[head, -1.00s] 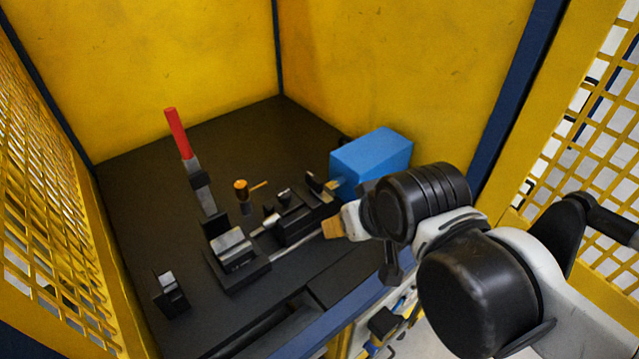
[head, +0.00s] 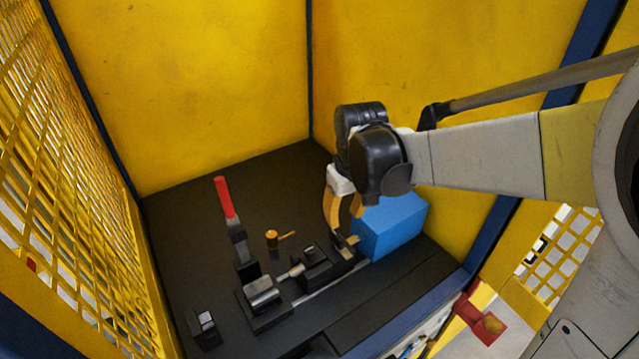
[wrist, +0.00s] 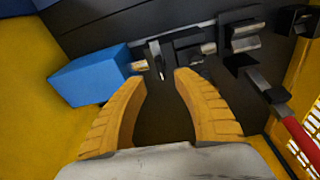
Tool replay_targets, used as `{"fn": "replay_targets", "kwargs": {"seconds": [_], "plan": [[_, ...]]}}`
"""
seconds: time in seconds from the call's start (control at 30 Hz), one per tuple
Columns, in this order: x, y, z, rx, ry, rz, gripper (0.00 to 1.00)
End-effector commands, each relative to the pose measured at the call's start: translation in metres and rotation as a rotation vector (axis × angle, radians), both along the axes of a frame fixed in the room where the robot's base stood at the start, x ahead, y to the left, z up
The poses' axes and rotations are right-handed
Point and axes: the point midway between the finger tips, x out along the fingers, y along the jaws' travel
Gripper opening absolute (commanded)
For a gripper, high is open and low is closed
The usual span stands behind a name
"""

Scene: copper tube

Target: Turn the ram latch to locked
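The bench fixture has a small upright metal lever piece (head: 346,246) beside the blue box (head: 390,226); it also shows in the wrist view (wrist: 157,60). An orange-topped post with a short orange handle (head: 274,239) stands behind the dark slide block (head: 315,264). I cannot tell which of these is the ram latch, nor its setting. My gripper (head: 345,218) is above the bench, near the blue box's left end. In the wrist view its two yellow fingers (wrist: 160,82) are spread apart with nothing between them. The orange post is not visible there.
A red-handled lever (head: 224,198) stands upright at the left. A metal-topped clamp block (head: 262,292) and a small block (head: 205,328) sit nearer the front left. Yellow walls enclose the back, with mesh panels at the sides.

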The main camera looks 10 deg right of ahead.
Motion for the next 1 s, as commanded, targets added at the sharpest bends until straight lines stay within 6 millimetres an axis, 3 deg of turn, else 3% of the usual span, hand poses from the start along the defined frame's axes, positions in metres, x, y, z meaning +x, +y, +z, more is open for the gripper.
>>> {"fn": "replay_targets", "kwargs": {"seconds": [0.03, 0.1, 0.3, 0.47, 0.8, 1.0], "plan": [[0.012, 0.001, 0.006, -0.003, 0.032, 0.018, 0.36], [0.023, 0.001, 0.000, -0.006, 0.076, 0.041, 0.36], [0.038, 0.002, -0.017, -0.008, 0.148, 0.082, 0.36], [0.040, 0.002, -0.032, -0.009, 0.158, 0.087, 0.36], [0.040, 0.002, -0.097, -0.008, 0.156, 0.086, 0.36], [0.039, 0.002, -0.122, -0.008, 0.156, 0.086, 0.36]]}}
